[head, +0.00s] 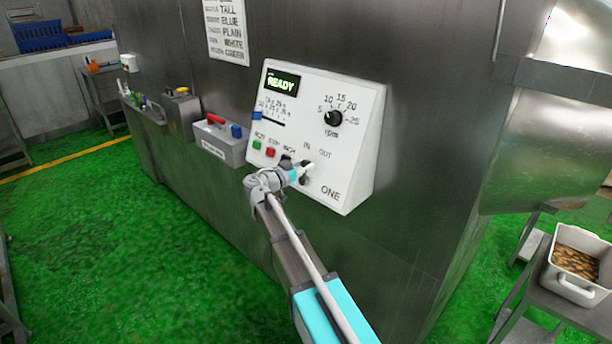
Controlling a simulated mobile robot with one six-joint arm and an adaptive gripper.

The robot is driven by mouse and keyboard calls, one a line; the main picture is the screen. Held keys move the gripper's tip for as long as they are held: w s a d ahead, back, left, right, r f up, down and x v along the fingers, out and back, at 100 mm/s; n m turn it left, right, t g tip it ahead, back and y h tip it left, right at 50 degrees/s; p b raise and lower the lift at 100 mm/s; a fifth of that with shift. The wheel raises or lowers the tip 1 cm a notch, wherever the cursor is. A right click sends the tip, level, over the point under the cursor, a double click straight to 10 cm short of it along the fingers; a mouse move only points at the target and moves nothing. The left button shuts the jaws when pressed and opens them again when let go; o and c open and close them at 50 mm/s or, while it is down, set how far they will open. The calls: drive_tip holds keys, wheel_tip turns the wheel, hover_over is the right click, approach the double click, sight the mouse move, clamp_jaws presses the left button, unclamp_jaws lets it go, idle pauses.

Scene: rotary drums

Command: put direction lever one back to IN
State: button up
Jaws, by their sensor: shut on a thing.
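The white control panel marked ONE (350,150) stands out from the steel wall. Its direction lever (309,166) is a small pale handle on a dark base, below the printed words IN and OUT. The lever seems to lean up and right, toward OUT, but it is small and partly covered, so its exact setting is hard to tell. My gripper (303,172) reaches the panel from below and is shut on the lever. My wrist hides part of the panel's lower edge.
A grey box (220,150) hangs to the left. A white tub (578,284) stands on a stand at right. Green floor at left is clear.

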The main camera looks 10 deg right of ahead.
drive_tip(key=shift+w+a, duration=0.5)
drive_tip(key=shift+w, duration=0.2)
drive_tip(key=shift+w+a, duration=0.5)
drive_tip(key=shift+w, duration=0.15)
drive_tip(key=o, duration=0.9)
drive_tip(key=shift+c, duration=0.2)
drive_tip(key=shift+s+a, duration=0.1)
drive_tip(key=shift+a, duration=0.05)
drive_tip(key=v, duration=1.1)
drive_tip(key=shift+a, duration=0.35)
drive_tip(key=shift+s+f, duration=0.1)
drive_tip(key=shift+s, duration=0.05)
